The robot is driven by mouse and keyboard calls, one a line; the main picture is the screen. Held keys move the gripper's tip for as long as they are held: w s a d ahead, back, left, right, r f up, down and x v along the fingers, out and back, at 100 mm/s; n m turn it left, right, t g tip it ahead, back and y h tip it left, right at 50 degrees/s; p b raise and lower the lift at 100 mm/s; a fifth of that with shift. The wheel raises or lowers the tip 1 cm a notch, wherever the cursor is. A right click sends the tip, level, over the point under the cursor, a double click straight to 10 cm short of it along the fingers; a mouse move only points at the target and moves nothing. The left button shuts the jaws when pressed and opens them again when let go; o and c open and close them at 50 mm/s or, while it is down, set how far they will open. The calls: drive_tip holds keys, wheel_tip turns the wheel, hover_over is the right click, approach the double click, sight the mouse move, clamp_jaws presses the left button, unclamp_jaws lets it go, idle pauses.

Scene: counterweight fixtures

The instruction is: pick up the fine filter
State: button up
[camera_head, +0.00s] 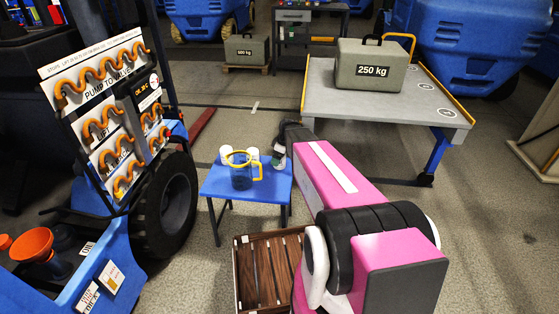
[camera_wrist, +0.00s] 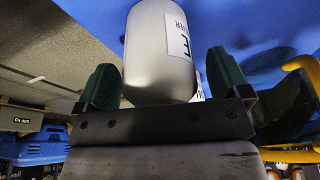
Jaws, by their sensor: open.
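A pale grey canister with a white label (camera_wrist: 160,50) stands between the two dark green fingers of my gripper (camera_wrist: 163,78) in the wrist view. Only part of the label's lettering shows, ending in "TER". The fingers are apart on either side of it, with a visible gap at the right finger. In the head view the canister (camera_head: 279,159) is at the right of the small blue table (camera_head: 226,187), partly hidden by my gripper. Two more whitish canisters, one at left (camera_head: 226,152) and one in the middle (camera_head: 252,153), stand behind a jug.
A blue jug with a yellow handle (camera_head: 241,176) stands on the blue table's front, left of my gripper. A wooden crate (camera_head: 240,268) is on the floor in front. A grey platform (camera_head: 335,101) with a 250 kg weight (camera_head: 371,71) is at back right.

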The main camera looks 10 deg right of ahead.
drive_tip(key=shift+f, duration=0.25)
drive_tip(key=c, duration=1.2)
drive_tip(key=shift+o, duration=0.2)
drive_tip(key=shift+r, duration=0.1)
